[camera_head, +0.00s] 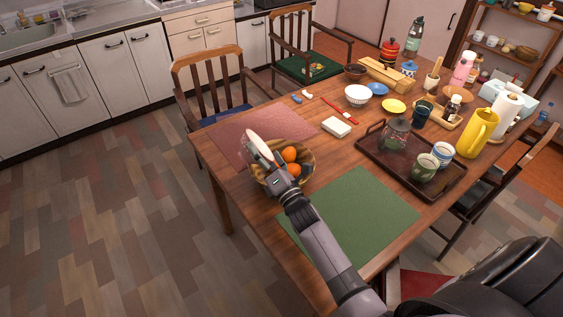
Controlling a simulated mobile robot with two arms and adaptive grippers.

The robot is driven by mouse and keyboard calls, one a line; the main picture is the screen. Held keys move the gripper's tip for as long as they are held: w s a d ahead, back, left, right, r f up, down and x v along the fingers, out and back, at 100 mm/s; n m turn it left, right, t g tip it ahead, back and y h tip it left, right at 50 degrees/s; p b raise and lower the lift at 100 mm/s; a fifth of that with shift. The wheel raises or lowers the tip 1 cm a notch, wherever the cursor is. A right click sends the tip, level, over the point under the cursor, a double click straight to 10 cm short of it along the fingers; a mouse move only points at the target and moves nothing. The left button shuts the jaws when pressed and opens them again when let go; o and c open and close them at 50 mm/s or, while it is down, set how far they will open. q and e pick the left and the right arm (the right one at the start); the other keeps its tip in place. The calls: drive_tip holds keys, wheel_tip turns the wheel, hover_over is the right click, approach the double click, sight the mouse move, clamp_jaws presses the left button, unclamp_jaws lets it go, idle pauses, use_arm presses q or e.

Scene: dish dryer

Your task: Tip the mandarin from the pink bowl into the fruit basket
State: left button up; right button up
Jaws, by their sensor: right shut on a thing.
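The pale pink-white bowl (257,145) is steeply tilted, nearly on edge, at the left of the fruit basket. My right gripper (262,163) is shut on the bowl and is over the basket's left side. The fruit basket (307,172) is a brown woven bowl on the table's near left part, partly hidden by my gripper and arm. Two orange fruits show in it, an upper one (289,154) and a lower one (294,169). I cannot tell which is the mandarin. The bowl's inside is mostly hidden. My left gripper is not in view.
The basket stands between a pink placemat (240,133) and a green placemat (365,215). A dark tray (440,188) with cups and a glass teapot is to the right. A white box (336,126) and a white patterned bowl (358,96) stand behind the basket.

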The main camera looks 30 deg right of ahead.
drive_tip(key=shift+a+f+n+y, duration=0.25)
drive_tip(key=shift+n+y, duration=0.15)
drive_tip(key=shift+n, duration=0.4)
drive_tip(key=n, duration=0.1)
drive_tip(key=a+r+n+p, duration=0.1)
drive_tip(key=n, duration=0.1)
drive_tip(key=shift+w+a+r+g+y, duration=0.1)
drive_tip(key=shift+w+r+g+y, duration=0.05)
drive_tip(key=shift+g+y, duration=0.2)
drive_tip(key=a+f+n+g+b, duration=0.2)
drive_tip(key=a+f+n+b, duration=0.1)
drive_tip(key=a+f+n, duration=0.2)
drive_tip(key=shift+w+a+f+n+y, duration=0.2)
drive_tip(key=shift+w+a+n+y, duration=0.15)
drive_tip(key=shift+a+n, duration=0.8)
drive_tip(key=shift+d, duration=0.15)
drive_tip(key=s+d+r+h, duration=0.1)
drive_tip(key=s+r, duration=0.3)
drive_tip(key=s, duration=0.4)
drive_tip(key=s+d+r+m+h+p, duration=0.1)
drive_tip(key=s+r, duration=0.3)
drive_tip(key=s, duration=0.5)
drive_tip(key=s+d+r+h+p, duration=0.1)
drive_tip(key=s+r, duration=0.2)
drive_tip(key=s, duration=0.6)
drive_tip(key=shift+r+m, duration=0.35)
drive_tip(key=shift+r, duration=0.05)
